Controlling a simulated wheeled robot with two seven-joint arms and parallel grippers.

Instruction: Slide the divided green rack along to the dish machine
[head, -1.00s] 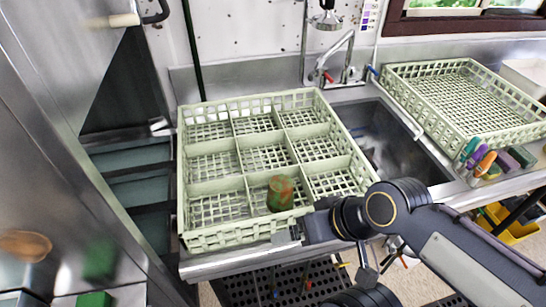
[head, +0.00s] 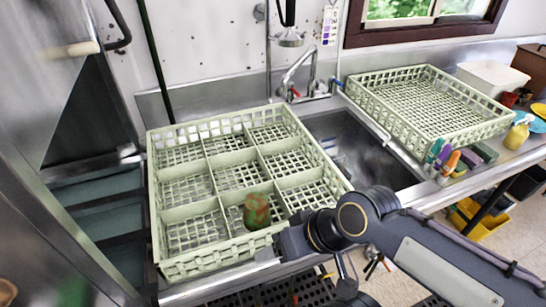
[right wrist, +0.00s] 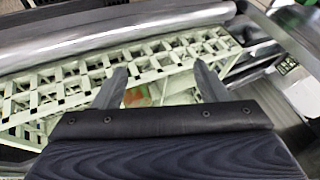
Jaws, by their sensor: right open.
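The divided green rack (head: 159,217) sits on the steel counter left of the sink, its grid of compartments facing up. A rust-orange and green cup (head: 256,211) stands in its front middle compartment. My right gripper (head: 268,255) is at the rack's front wall, below the cup. In the right wrist view, the right gripper's (right wrist: 163,82) fingers are open and apart, with the rack's lattice wall (right wrist: 150,62) beyond and between them; contact cannot be told. Steel housing that looks like the dish machine (head: 30,130) stands at the left. My left gripper is not in view.
The sink (head: 365,150) lies right of the rack, with a tap (head: 300,75) behind. A second, undivided green rack (head: 455,135) sits further right, with several coloured bottles (head: 445,160) before it. A dark slatted opening (head: 95,210) lies left of the rack.

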